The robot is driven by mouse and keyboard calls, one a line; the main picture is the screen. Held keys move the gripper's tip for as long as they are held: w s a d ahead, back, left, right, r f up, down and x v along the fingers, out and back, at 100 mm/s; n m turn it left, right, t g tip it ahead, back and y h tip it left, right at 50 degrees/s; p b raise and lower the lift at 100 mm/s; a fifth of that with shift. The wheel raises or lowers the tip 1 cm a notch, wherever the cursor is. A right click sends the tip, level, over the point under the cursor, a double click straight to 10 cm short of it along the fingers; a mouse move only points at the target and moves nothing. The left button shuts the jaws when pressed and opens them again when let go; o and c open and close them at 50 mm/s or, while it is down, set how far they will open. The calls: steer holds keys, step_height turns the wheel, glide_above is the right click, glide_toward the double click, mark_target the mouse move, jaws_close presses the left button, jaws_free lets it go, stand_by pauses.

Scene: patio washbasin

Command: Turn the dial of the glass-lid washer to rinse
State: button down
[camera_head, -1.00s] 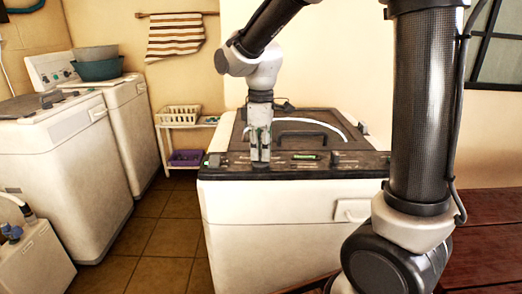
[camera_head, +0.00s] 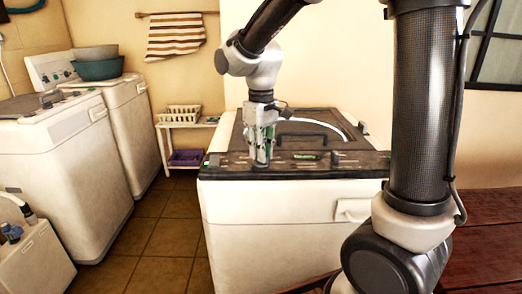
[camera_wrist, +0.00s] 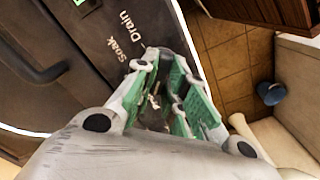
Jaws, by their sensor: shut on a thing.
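The glass-lid washer (camera_head: 290,225) stands in the middle of the head view, with a dark lid (camera_head: 312,122) and a dark control panel (camera_head: 335,161) along its front edge. My gripper (camera_head: 261,162) points down at the left half of this panel. In the wrist view my gripper (camera_wrist: 168,80) has its green-padded fingers closed around the dial, which is mostly hidden between them. The words "Drain" (camera_wrist: 120,28) and "Soak" (camera_wrist: 115,48) show on the panel beside the fingers. I see no "rinse" label, and I cannot read where the dial points.
A lid handle (camera_head: 303,137) rises behind the panel. Two other white washers (camera_head: 62,150) stand at the left, with tubs (camera_head: 97,68) on the rear one. A small shelf (camera_head: 187,124) holds a basket. A dark red wooden surface (camera_head: 485,235) lies at the right. Tiled floor is clear between.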

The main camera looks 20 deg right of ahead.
steer(key=shift+m, duration=0.6)
steer(key=c, duration=1.5)
jaws_free()
steer(key=shift+o, duration=0.2)
step_height(320, 180, up, 12)
